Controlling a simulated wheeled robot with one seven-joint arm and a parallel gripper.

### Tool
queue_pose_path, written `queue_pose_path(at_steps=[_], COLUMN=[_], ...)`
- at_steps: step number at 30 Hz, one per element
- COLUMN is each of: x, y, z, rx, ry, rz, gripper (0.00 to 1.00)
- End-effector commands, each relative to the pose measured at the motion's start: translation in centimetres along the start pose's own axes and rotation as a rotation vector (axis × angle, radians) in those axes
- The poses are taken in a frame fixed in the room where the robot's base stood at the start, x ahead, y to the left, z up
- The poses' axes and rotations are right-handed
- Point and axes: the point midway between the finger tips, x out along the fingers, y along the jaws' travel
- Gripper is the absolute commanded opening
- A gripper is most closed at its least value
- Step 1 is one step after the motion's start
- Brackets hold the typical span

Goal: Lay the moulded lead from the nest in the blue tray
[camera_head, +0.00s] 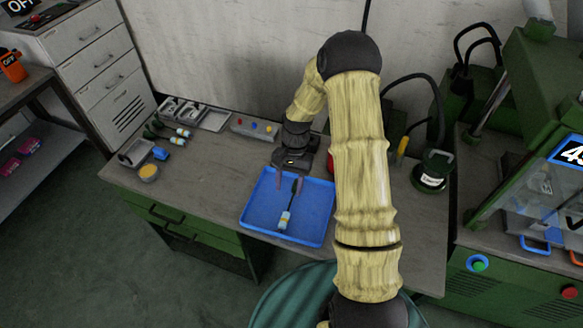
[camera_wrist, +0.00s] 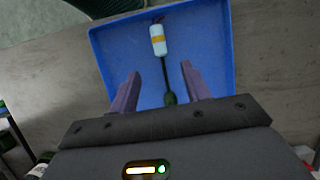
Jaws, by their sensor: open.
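The blue tray (camera_head: 256,222) lies on the grey bench, and it also fills the middle of the wrist view (camera_wrist: 205,25). The moulded lead lies inside it, with a white and yellow end (camera_head: 284,220) towards the tray's front and a thin dark cable running back to a dark green end. In the wrist view the white and yellow end (camera_wrist: 158,40) is at the top and the green end is between and below my fingers. My gripper (camera_wrist: 160,82) is open and empty, above the back of the tray, its two purple fingers on either side of the cable and apart from it. The nest cannot be made out.
Left of the tray are a metal tray with parts (camera_head: 180,112), more leads (camera_head: 178,130), a blue block (camera_head: 160,153) and a round yellow-topped pot (camera_head: 148,172). A button box (camera_head: 254,127) stands behind. A green canister (camera_head: 432,172) and the green machine (camera_head: 520,210) are at right. Bare bench lies left of the tray.

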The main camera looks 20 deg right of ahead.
Motion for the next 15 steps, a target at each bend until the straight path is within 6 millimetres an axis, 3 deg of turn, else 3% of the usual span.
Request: queue_pose_path(at_steps=[9, 15], x=[-5.5, -6.5], y=[-0.2, -0.1], z=[0.0, 0.1], rx=[-0.004, -0.002], ry=[0.003, 0.0], rz=[0.0, 0.001], gripper=[0.47, 0.47])
